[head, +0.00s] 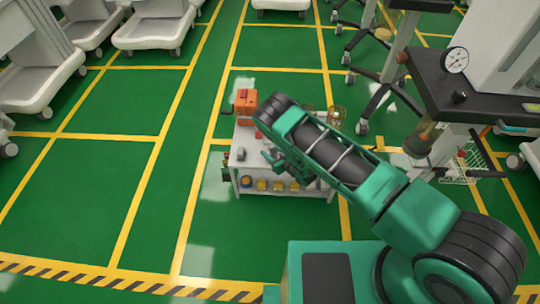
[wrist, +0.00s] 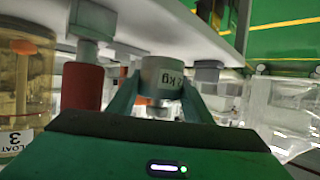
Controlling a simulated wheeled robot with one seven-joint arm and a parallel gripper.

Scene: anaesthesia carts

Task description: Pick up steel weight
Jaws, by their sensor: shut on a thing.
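The steel weight (wrist: 161,72) is a pale grey cylinder with a "kg" label that reads upside down in the wrist view. My gripper (wrist: 158,92) has one finger on each side of the weight and is shut on it. In the wrist view the weight is close to the white bench top (wrist: 150,25), but I cannot tell whether they touch. In the head view my arm reaches over the small white bench (head: 248,160). The weight cannot be made out there, and my arm hides part of the bench.
In the wrist view a red cylinder (wrist: 82,88) and a clear yellowish float vessel (wrist: 22,85) stand to the left, and a grey piece (wrist: 207,72) stands close right. The head view shows an orange box (head: 246,103) on the bench and a dark-topped cart (head: 470,95) at right.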

